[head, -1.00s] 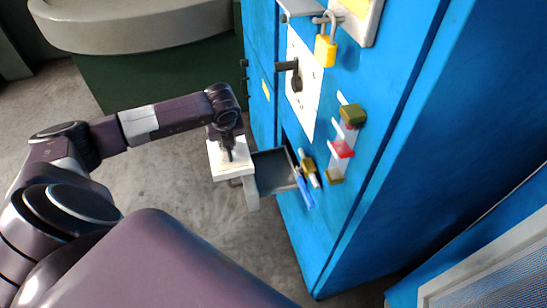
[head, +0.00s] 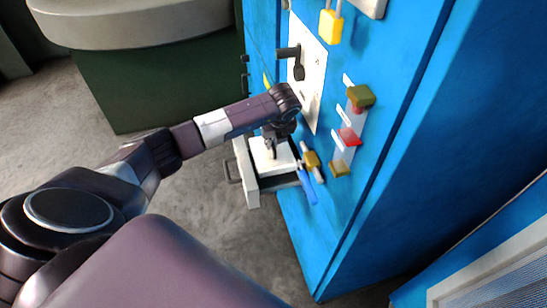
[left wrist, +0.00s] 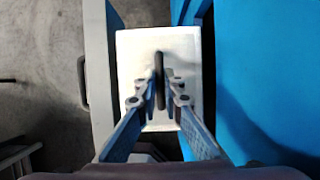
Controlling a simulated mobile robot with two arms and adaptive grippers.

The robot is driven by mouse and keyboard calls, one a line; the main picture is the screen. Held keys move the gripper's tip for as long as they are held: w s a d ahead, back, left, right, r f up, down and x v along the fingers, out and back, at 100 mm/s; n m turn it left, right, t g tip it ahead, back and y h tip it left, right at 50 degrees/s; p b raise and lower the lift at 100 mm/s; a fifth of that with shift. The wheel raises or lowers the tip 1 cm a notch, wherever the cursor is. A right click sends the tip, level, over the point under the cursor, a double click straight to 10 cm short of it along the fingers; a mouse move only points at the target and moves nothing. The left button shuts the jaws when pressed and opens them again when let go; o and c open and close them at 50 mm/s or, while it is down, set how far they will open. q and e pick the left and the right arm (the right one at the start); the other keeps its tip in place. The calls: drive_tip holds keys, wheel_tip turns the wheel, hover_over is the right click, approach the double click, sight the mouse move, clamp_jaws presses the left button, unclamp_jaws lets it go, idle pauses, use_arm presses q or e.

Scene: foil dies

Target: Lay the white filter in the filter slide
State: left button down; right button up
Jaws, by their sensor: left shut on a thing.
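The white filter (head: 268,157) is a flat white block with a dark upright handle, which shows clearly in the left wrist view (left wrist: 187,55). My left gripper (head: 271,150) is shut on its handle, and both fingertips (left wrist: 160,95) press it from the sides. The filter slide (head: 249,183) is an open drawer pulled out of the blue cabinet, with a pale front and a dark handle. The filter is over or within the drawer's opening; whether it touches the floor of the slide I cannot tell. My right gripper is not in view.
The blue cabinet (head: 300,230) stands right beside the slide. Its face carries a yellow padlock (head: 330,27), a black lever (head: 290,53), red and olive fittings (head: 348,137), and a blue-handled item (head: 308,187) by the slide. Grey floor is open to the left.

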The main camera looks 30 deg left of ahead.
sight(281, 159)
use_arm(q)
wheel_tip(281, 159, down, 5)
drive_tip(key=b, duration=0.3)
drive_tip(key=shift+w+d+f, duration=0.15)
drive_tip(key=shift+w, duration=0.05)
drive_tip(key=shift+f+b, duration=0.3)
drive_tip(key=shift+b, duration=0.15)
drive_tip(key=shift+f, duration=0.25)
drive_tip(key=c, duration=2.1)
unclamp_jaws()
drive_tip(key=shift+r, duration=0.1)
